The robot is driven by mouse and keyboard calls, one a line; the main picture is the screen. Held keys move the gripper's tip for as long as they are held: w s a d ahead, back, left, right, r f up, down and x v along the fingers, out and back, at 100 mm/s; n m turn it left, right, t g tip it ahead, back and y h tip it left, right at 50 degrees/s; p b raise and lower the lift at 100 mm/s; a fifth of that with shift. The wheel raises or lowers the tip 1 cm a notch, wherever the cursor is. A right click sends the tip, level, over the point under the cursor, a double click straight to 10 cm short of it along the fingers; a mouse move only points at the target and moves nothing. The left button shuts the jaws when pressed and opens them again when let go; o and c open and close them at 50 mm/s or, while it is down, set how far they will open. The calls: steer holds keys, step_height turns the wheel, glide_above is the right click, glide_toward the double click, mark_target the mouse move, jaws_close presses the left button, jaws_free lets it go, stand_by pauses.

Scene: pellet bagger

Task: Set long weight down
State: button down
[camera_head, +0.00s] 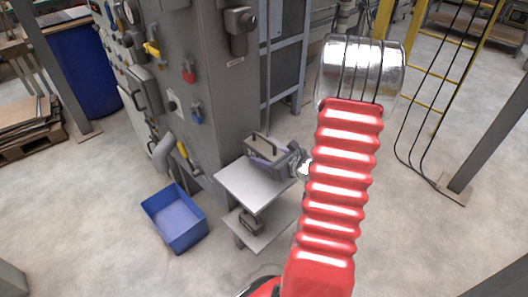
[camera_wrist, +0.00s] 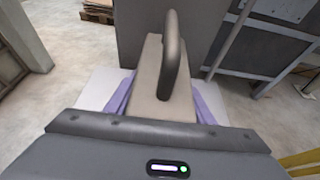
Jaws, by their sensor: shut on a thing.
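The long weight (camera_head: 262,148) is a grey-beige block with a dark arched handle on top. It is at the upper plate (camera_head: 240,186) of a small two-level stand, over its back part; whether its underside touches the plate I cannot tell. My gripper (camera_head: 275,158) comes in from the right, with its purple fingers along the weight. In the wrist view the weight (camera_wrist: 160,75) sits between the two purple fingers of my gripper (camera_wrist: 162,103), which is shut on it. The weight's underside is hidden in both views.
Another weight with a handle (camera_head: 250,222) sits on the stand's lower plate (camera_head: 266,232). A blue bin (camera_head: 175,218) is on the floor to the left. A grey machine cabinet (camera_head: 190,90) with knobs and handles rises behind the stand. The front of the upper plate is bare.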

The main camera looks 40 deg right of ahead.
stand_by(0.4)
steer(key=shift+d+f, duration=0.1)
steer(key=shift+f, duration=1.95)
steer(key=c, duration=0.8)
jaws_free()
steer(key=shift+f, duration=0.2)
steer(key=shift+c, duration=0.2)
steer(key=shift+r, duration=0.15)
steer(key=v, duration=1.2)
steer(key=shift+s, duration=0.1)
